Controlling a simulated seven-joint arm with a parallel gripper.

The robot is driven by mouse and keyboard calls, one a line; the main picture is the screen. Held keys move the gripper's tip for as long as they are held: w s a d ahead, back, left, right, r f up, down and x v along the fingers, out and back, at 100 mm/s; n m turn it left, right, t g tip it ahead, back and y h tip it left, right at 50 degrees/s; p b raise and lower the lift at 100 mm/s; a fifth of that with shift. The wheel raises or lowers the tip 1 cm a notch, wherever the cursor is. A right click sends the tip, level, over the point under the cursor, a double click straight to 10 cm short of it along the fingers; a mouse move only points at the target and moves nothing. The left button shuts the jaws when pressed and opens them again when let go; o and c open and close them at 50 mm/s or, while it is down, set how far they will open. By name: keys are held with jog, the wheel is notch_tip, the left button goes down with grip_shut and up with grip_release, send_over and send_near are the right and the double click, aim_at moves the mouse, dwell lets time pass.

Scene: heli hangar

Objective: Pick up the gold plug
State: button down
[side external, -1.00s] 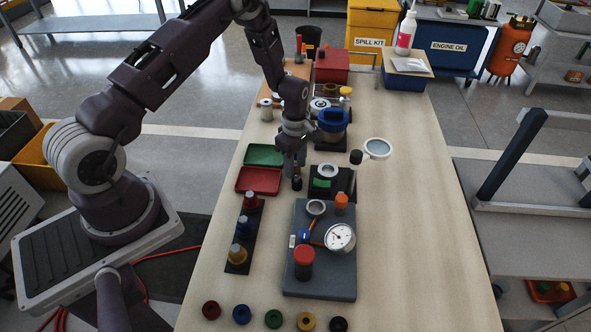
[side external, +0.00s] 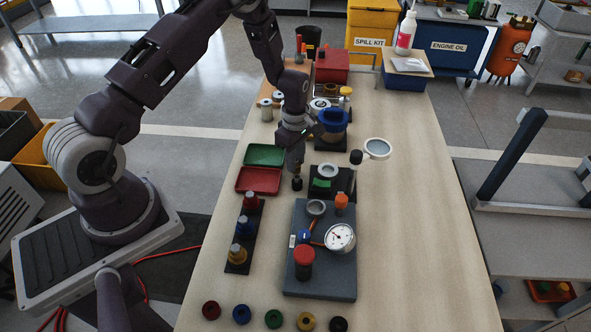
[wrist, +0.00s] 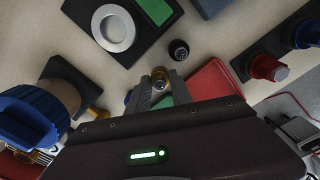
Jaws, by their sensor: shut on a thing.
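My gripper (wrist: 160,84) is shut on a small round thing (wrist: 160,76) with a metallic, gold-brown tint, held between the fingertips. Most of it is hidden by the fingers, so I cannot tell for sure that it is the gold plug. In the side external view, my gripper (side external: 295,164) points down just beyond the red tray. A gold plug-like piece with a pale top (side external: 237,253) stands at the near end of a black rack (side external: 235,268), well away from my gripper. A black knob-like piece (wrist: 178,50) stands on the table close by; it also shows below my fingers (side external: 297,184).
Red (side external: 251,203) and blue (side external: 242,226) pieces share the rack. Green (side external: 264,154) and red (side external: 258,180) trays lie left of my gripper. A grey plate (side external: 325,280) carries a gauge and a red-capped jar. A blue-topped pot (side external: 333,120) and a magnifier (side external: 377,148) stand close by. The table's right side is clear.

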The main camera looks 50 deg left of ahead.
jog(key=shift+r, duration=2.2)
